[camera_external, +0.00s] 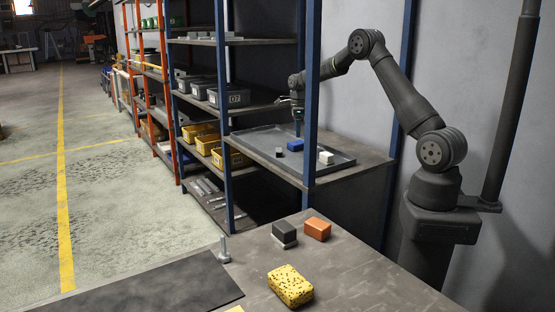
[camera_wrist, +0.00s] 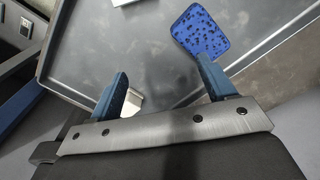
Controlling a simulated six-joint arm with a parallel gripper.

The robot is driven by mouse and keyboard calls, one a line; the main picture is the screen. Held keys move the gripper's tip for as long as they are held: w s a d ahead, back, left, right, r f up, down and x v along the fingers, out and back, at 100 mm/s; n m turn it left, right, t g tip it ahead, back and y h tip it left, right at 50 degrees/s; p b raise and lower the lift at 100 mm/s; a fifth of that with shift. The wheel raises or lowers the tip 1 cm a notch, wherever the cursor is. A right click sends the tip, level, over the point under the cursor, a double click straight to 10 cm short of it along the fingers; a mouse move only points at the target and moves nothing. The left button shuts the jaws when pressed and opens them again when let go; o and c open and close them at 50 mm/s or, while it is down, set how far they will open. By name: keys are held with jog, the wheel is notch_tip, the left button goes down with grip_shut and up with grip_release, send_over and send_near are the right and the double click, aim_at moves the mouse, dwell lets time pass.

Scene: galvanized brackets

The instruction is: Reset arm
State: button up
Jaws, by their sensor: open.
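My gripper (camera_external: 298,127) hangs over the grey tray (camera_external: 335,164) on the shelf, fingers pointing down. In the wrist view its two blue fingers (camera_wrist: 162,66) are spread apart with nothing between them. A speckled blue block (camera_wrist: 200,32) lies on the tray (camera_wrist: 110,42) just beyond the right fingertip. The blue block also shows in the external view (camera_external: 295,145), below the gripper. A pale block (camera_wrist: 133,100) is partly hidden behind the left finger. In the external view, a dark block (camera_external: 279,152) and a white block (camera_external: 326,157) also lie in the tray.
Blue shelf posts (camera_external: 312,95) stand close to my arm. Grey bins (camera_external: 232,97) and yellow bins (camera_external: 228,157) fill shelves to the left. The front table (camera_external: 340,270) holds a yellow sponge (camera_external: 290,286), an orange block (camera_external: 317,229), a dark block (camera_external: 284,230) and a bolt (camera_external: 223,250).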

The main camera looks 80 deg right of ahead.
jog(key=s+a+f+n, duration=0.1)
jog(key=s+a+n, duration=0.5)
jog(key=a, duration=0.1)
jog(key=s+a+f+n, duration=0.2)
jog(key=s+a+n, duration=0.3)
jog(key=s+a, duration=0.1)
jog(key=s+a+f+n, duration=0.1)
jog(key=s+a+n, duration=0.5)
jog(key=a, duration=0.3)
jog(key=shift+a+f+n, duration=0.1)
jog(key=shift+f+n, duration=0.05)
jog(key=shift+n, duration=0.15)
jog(key=a+f+n, duration=0.2)
jog(key=a+n, duration=0.3)
jog(key=a, duration=0.2)
jog(key=shift+a, duration=0.4)
jog(key=shift+o, duration=0.2)
